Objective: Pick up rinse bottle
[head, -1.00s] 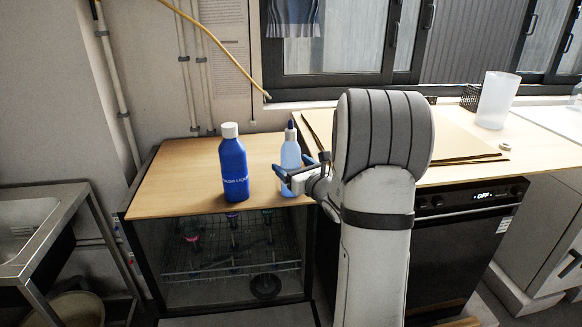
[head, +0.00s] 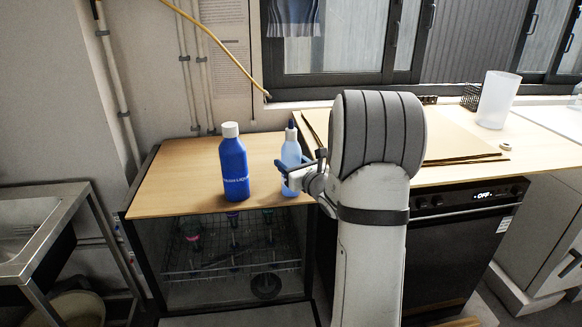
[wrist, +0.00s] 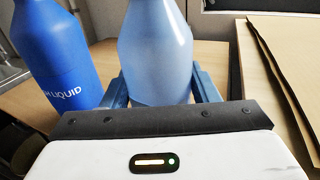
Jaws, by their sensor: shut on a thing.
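The rinse bottle (head: 291,155) is pale blue with a dark blue cap. It stands upright on the wooden top of the cabinet, near its right edge. My gripper (head: 290,176) is shut on it from the front right, with blue fingers on either side of its body. In the wrist view the bottle (wrist: 155,55) fills the middle between the two fingers, and its top is cut off. In the head view part of its lower body is hidden by the gripper. I cannot tell whether its base is lifted.
A dark blue bottle with a white cap (head: 234,165) stands close on the left. The wooden top (head: 170,185) has free room further left. A higher counter (head: 440,172) with cardboard sheets and a white beaker (head: 495,98) is at the right.

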